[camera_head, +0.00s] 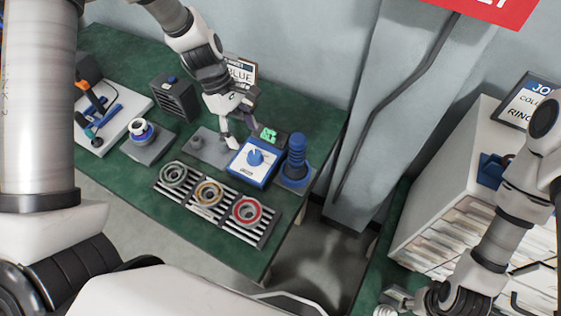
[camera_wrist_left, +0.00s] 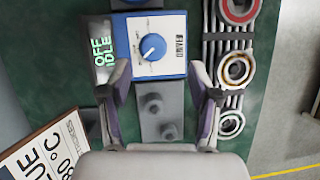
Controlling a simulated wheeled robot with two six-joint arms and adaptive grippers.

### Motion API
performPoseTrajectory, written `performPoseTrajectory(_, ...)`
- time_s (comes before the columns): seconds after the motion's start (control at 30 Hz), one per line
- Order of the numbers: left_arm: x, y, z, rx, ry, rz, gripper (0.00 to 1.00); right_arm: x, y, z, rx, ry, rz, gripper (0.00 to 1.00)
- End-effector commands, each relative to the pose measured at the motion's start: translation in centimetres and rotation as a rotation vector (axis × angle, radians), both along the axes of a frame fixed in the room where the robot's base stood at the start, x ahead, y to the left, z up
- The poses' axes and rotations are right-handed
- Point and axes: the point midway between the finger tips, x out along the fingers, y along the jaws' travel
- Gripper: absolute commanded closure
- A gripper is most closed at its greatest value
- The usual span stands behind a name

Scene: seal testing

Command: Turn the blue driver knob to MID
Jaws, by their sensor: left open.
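The blue driver (camera_head: 247,176) is a box with a white face on the green table. Its round blue knob (camera_head: 255,157) also shows in the left wrist view (camera_wrist_left: 154,44), where its white pointer mark points down-left; the dial labels are too small to read. A display beside the box (camera_wrist_left: 103,48) reads OFF and IDLE in green. My left gripper (camera_head: 238,142) is open and empty, behind and left of the knob. In the left wrist view its fingertips (camera_wrist_left: 158,73) straddle space just short of the box, apart from the knob. My right gripper (camera_head: 405,300) is partly visible at lower right; its jaws are unclear.
A blue ribbed cylinder (camera_head: 296,152) stands right of the driver. A slatted rack (camera_head: 190,197) with three rings lies in front. A grey plate with two pegs (camera_wrist_left: 159,120) lies beside the driver. A BLUE sign (camera_head: 241,72) stands behind.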

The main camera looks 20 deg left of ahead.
Motion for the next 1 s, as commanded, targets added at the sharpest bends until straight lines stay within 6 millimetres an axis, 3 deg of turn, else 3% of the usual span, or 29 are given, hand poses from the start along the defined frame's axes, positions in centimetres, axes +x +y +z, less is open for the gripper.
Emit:
performPoseTrajectory(0.03,0.3,0.1,-0.7,-0.005,-0.014,0.004,0.38,0.0,0.0,-1.3,0.000,-0.001,0.001,0.60)
performPoseTrajectory(0.27,0.8,0.0,-0.9,-0.010,-0.037,0.006,0.38,0.0,0.0,-1.8,0.000,-0.001,0.001,0.60)
performPoseTrajectory(0.63,0.2,-2.4,-6.8,-0.008,-0.036,0.005,0.38,0.0,0.0,-2.5,0.000,-0.001,0.001,0.60)
performPoseTrajectory(0.93,0.2,-2.7,-7.4,-0.009,-0.039,0.006,0.38,0.0,0.0,-2.5,0.000,-0.001,0.001,0.60)
performPoseTrajectory(0.97,0.2,-2.7,-7.4,-0.009,-0.039,0.006,0.41,0.0,0.0,-2.5,0.000,-0.001,0.001,0.60)
performPoseTrajectory(1.0,0.2,-2.7,-7.4,-0.009,-0.039,0.006,0.55,0.0,0.0,-2.5,0.000,-0.001,0.001,0.60)
